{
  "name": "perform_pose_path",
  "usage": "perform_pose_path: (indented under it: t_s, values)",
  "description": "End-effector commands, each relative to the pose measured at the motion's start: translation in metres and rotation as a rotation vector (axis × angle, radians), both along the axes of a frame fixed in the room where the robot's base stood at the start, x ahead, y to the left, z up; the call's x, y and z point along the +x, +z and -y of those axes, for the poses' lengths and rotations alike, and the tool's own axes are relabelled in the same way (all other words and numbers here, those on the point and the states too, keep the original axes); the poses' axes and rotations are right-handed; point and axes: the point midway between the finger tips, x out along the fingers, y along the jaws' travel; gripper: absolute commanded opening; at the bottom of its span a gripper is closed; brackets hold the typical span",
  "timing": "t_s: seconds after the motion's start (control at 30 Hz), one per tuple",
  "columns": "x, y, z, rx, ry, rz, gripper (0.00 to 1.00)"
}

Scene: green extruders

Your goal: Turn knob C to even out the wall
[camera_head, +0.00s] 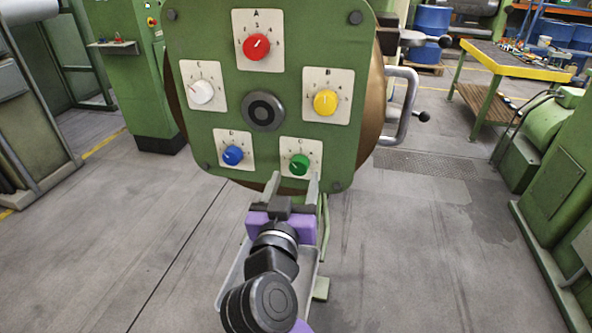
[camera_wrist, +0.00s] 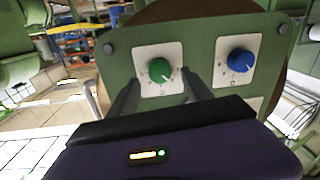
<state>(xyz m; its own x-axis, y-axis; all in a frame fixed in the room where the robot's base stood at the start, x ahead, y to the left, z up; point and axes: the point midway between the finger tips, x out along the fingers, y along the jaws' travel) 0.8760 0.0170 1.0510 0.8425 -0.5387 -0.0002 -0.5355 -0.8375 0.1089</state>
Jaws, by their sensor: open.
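Knob C is the green knob (camera_head: 299,165) on a white plate at the lower right of the green panel (camera_head: 225,70); its small label seems to read C. The knob also shows in the wrist view (camera_wrist: 159,68), its white pointer line aimed to the lower right there. My gripper (camera_head: 293,180) is open and empty, just below the knob in the head view. In the wrist view its two fingers (camera_wrist: 160,84) reach up toward the knob's two sides. I cannot tell whether they touch the knob or the plate.
A blue knob (camera_head: 232,155) sits left of the green one. White (camera_head: 202,92), red (camera_head: 256,47) and yellow (camera_head: 325,102) knobs surround a black central hub (camera_head: 263,111). A grey handle (camera_head: 402,105) sticks out right of the panel. The floor around is clear.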

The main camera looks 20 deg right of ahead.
Motion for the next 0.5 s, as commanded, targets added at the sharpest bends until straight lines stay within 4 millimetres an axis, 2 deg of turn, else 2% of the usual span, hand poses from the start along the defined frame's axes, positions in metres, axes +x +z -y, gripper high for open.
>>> perform_pose_path:
  t_s: [0.2, 0.5]
  values:
    - [0.022, 0.001, 0.014, 0.0, 0.0, 0.0, 0.58]
    - [0.028, 0.0, 0.018, 0.0, 0.001, 0.0, 0.58]
